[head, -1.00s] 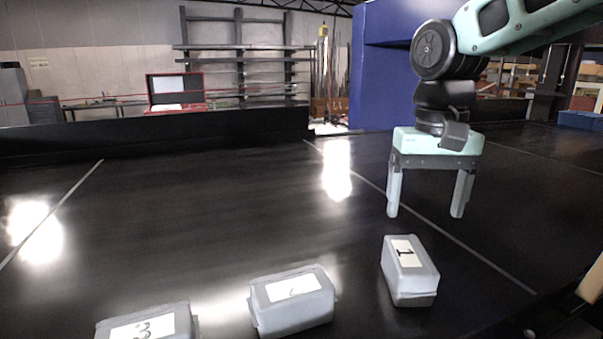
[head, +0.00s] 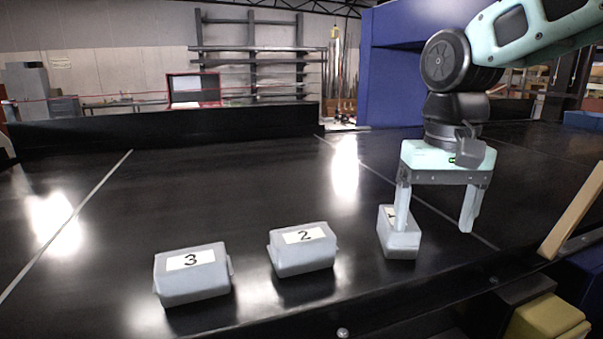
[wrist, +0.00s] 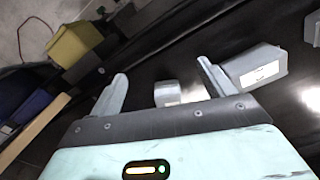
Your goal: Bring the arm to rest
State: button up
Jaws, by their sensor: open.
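My gripper (head: 437,225) is open and empty, pointing down above the right part of the black belt in the head view. Its left finger partly covers the grey box labelled 1 (head: 402,243); I cannot tell whether they touch. The grey box labelled 2 (head: 304,256) and the grey box labelled 3 (head: 192,280) sit on the belt to the left. In the wrist view my gripper's fingers (wrist: 160,82) stand apart, with a small grey block (wrist: 167,94) visible beyond the gap between them and a larger grey box (wrist: 255,66) beside the right finger.
The black conveyor belt (head: 235,205) has free room behind the boxes. A wooden strip (head: 575,215) lies along its right edge, with a yellow bin (head: 548,318) below. A dark wall (head: 165,128) bounds the far side, and a blue panel (head: 390,90) stands behind my arm.

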jog(key=s+a+f+n+b, duration=0.2)
jog(key=s+f+n+b, duration=0.1)
jog(key=s+f, duration=0.6)
jog(key=s+a+f+n+b, duration=0.3)
jog(key=s+f+n, duration=0.2)
jog(key=s+f, duration=0.5)
jog(key=shift+f+y, duration=0.3)
jog(key=shift+f, duration=0.05)
